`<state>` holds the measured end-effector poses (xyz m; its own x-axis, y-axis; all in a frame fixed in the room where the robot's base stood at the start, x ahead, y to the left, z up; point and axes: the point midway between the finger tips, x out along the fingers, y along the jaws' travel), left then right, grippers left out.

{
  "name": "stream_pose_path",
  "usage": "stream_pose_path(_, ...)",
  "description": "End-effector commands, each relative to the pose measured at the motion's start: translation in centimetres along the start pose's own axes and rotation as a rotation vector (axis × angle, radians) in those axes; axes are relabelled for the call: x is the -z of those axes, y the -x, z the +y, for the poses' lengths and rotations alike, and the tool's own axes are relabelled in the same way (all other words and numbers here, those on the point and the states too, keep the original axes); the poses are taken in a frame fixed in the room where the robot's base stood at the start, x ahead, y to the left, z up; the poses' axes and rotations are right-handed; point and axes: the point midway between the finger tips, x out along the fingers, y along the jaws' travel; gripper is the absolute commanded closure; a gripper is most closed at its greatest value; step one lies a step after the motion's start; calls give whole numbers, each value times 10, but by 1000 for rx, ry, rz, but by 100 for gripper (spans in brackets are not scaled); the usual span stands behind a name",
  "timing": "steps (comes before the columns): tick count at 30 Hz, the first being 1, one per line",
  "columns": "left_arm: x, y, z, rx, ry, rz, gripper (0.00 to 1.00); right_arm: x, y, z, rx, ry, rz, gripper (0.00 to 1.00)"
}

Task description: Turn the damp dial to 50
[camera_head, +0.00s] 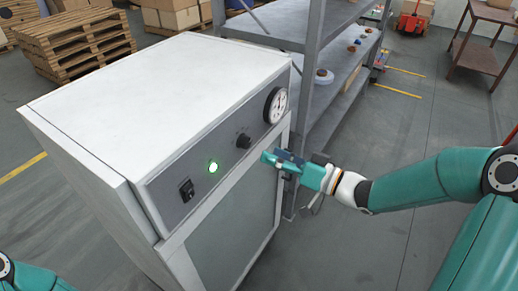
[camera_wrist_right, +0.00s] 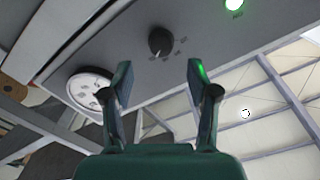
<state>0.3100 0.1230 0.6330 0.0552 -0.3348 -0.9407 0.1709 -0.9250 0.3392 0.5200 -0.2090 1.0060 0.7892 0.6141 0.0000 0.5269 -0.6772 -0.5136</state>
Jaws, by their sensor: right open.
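A small black dial (camera_head: 243,141) sits on the grey front panel of a white cabinet (camera_head: 165,75), between a green lit lamp and a round gauge. In the right wrist view the black dial (camera_wrist_right: 161,41) shows ahead of the fingertips and between them, with small markings around it that are too small to read. My right gripper (camera_head: 270,158) is in front of the panel, just right of and below the dial. In the wrist view its two fingers (camera_wrist_right: 158,80) are apart and empty, not touching the dial. My left gripper is not in view.
The panel also carries a green lamp (camera_head: 213,167), a black switch (camera_head: 187,190) and a round white gauge (camera_head: 275,105). A metal shelf rack (camera_head: 318,75) stands close behind the cabinet's right side. Wooden pallets (camera_head: 78,42) are at the back left.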

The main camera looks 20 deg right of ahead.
Motion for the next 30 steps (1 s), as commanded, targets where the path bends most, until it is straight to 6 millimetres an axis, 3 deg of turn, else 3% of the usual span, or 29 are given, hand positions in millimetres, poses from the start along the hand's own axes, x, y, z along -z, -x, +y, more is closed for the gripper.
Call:
stream_pose_path(3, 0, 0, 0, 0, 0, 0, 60, 0, 24, 1, -5, -1, 2, 41)
stream_pose_path(10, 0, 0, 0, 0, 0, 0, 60, -1, 47, 1, -2, -1, 0, 41)
stream_pose_path(26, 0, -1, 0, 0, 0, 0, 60, -1, 50, 0, 0, -1, 0, 41)
stream_pose_path(30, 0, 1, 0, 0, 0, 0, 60, -6, 41, -7, 26, -12, -15, 41)
